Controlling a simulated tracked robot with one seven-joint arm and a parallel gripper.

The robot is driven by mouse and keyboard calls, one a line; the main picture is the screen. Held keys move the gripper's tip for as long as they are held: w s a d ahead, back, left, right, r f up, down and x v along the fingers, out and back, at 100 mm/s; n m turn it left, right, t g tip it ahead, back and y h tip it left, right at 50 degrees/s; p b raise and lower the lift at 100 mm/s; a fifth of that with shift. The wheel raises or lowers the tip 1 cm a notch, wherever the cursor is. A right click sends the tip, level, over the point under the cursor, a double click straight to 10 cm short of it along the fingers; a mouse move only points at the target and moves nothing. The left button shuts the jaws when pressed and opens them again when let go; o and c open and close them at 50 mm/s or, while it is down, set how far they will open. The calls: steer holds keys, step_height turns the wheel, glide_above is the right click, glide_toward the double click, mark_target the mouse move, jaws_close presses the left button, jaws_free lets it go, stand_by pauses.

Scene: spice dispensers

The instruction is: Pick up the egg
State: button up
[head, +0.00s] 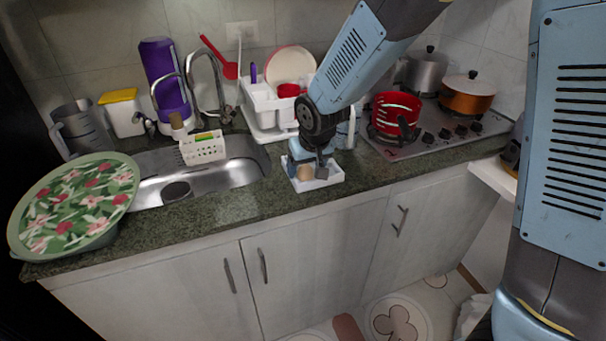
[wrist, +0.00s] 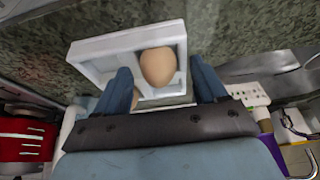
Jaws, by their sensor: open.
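A brown egg (wrist: 159,67) sits in a small white tray (wrist: 92,48) in the wrist view. In the head view, the egg (head: 305,173) shows under my gripper, in the white tray (head: 322,183) on the counter's front part. My gripper (wrist: 163,88) is open, with one blue finger on each side of the egg in the wrist view. The fingers look apart from the egg, though how low they reach is hard to tell. A second tan shape (wrist: 135,98) shows beside the left finger, mostly hidden. In the head view my arm covers part of the tray.
A white dish rack (head: 262,103) stands behind the tray. A sink (head: 240,165) with a white caddy (head: 203,148) is to the left. A stove with a red pot (head: 396,112) is to the right. The counter front by the tray is clear.

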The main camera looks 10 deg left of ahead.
steer(key=shift+c, duration=0.4)
steer(key=c, duration=1)
steer(key=shift+r, duration=0.1)
